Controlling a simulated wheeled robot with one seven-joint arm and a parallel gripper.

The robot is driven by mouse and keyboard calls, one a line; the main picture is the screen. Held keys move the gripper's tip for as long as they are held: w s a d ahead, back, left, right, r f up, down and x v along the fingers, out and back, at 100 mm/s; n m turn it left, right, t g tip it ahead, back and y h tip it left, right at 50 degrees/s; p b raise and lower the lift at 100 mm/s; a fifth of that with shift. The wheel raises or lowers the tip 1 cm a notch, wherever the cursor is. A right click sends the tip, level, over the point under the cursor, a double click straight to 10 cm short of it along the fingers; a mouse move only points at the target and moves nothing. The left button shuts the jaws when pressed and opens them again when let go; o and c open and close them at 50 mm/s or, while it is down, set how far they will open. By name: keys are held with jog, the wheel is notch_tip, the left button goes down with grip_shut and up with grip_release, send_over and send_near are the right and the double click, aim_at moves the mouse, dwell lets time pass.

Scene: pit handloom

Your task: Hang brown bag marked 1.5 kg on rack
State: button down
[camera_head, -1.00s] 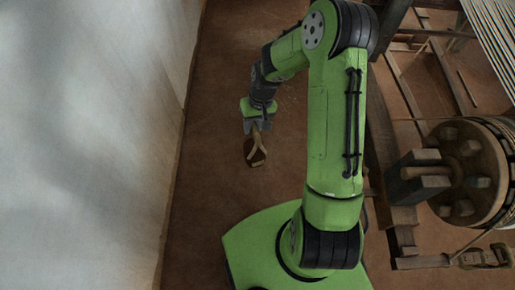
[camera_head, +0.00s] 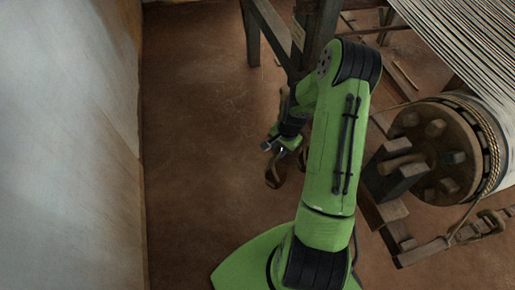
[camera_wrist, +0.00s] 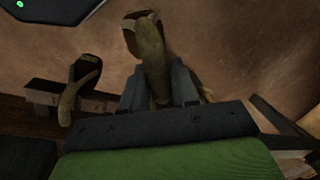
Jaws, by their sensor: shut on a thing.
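My gripper (camera_head: 277,146) is shut on a brown bag (camera_head: 272,178) that hangs below it, clear of the floor. In the wrist view the dark fingers (camera_wrist: 160,88) pinch the neck of the brown bag (camera_wrist: 150,48). No weight mark can be read on it. A second brown bag with a loop (camera_wrist: 77,92) shows at the left of the wrist view, apart from the held one, in front of a wooden piece. I cannot tell for sure which timber is the rack; a dark wooden post and beam (camera_head: 272,28) stand just beyond my arm.
The loom's big wooden drum (camera_head: 425,150) and its stretched white threads (camera_head: 460,45) are on the right. A pale wall (camera_head: 65,130) runs along the left. The brown floor (camera_head: 200,170) between wall and arm is clear.

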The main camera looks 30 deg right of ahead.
jog(key=shift+s+d+f+m+t+h+b, duration=0.1)
jog(key=shift+s+d+f+m+h+b, duration=0.25)
jog(key=shift+s+d+f+m, duration=1.65)
jog(key=shift+s+d+r+m+t+h+b, duration=0.2)
jog(key=shift+d+b, duration=0.35)
jog(key=shift+d, duration=3.3)
jog(key=shift+s+d+f+m+h+b, duration=0.15)
jog(key=shift+s+d+f+m+b, duration=0.65)
jog(key=shift+d, duration=2.15)
jog(key=shift+s+d+f+m+b, duration=0.1)
jog(key=shift+f+m+b, duration=0.1)
jog(key=shift+f, duration=0.3)
jog(key=shift+s+a+f+m+b, duration=0.1)
jog(key=shift+f+b, duration=0.15)
jog(key=shift+f, duration=0.3)
jog(key=shift+s+d+f+m+b, duration=0.1)
jog(key=shift+f+b, duration=0.1)
jog(key=shift+f, duration=0.3)
jog(key=shift+f, duration=0.2)
